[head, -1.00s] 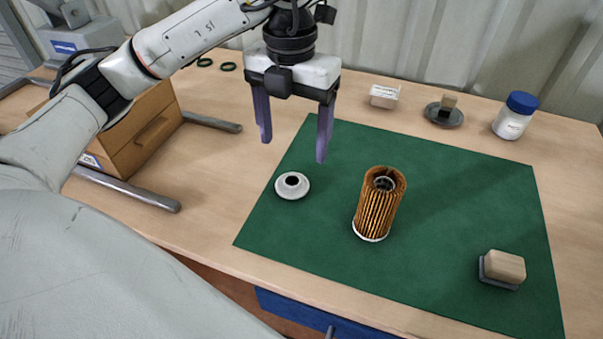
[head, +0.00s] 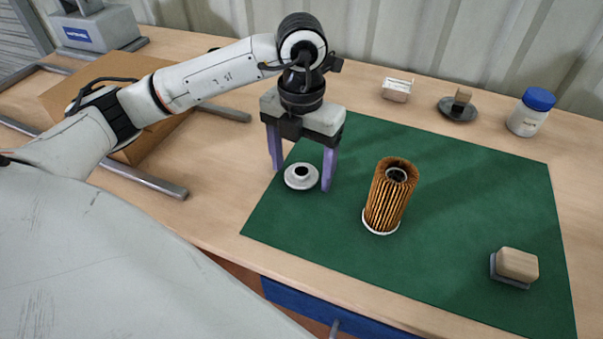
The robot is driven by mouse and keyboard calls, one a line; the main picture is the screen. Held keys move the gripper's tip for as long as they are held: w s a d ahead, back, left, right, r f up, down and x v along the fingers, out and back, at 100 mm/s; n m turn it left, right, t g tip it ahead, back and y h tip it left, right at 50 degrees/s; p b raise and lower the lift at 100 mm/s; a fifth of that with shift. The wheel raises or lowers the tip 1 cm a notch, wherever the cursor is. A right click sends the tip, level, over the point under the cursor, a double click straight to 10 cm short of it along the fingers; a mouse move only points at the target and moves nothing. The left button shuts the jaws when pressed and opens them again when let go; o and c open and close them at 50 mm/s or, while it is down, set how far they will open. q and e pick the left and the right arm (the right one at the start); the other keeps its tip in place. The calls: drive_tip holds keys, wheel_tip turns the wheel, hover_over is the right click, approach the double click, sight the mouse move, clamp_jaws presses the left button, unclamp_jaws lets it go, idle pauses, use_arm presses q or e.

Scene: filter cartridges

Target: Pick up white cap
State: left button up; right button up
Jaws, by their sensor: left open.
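The white cap (head: 301,183) is a small round disc with a dark hole in its raised middle. It lies on the left part of the green mat (head: 450,265). My left gripper (head: 303,178) is open and points down at the cap. In the picture its purple fingers stand on either side of the cap, the right one close by its right edge. I cannot tell how high the fingertips are above the mat. No contact with the cap is clear. My right gripper is not in view.
An orange pleated filter (head: 387,205) with a white lower rim stands right of the gripper. A wooden block on a grey base (head: 517,266) sits at the mat's right. A small box (head: 397,89), a dark dish (head: 458,108) and a blue-lidded jar (head: 530,112) stand behind the mat.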

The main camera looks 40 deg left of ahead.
use_arm(q)
drive_tip(key=c, duration=1.1)
drive_tip(key=shift+r, duration=0.1)
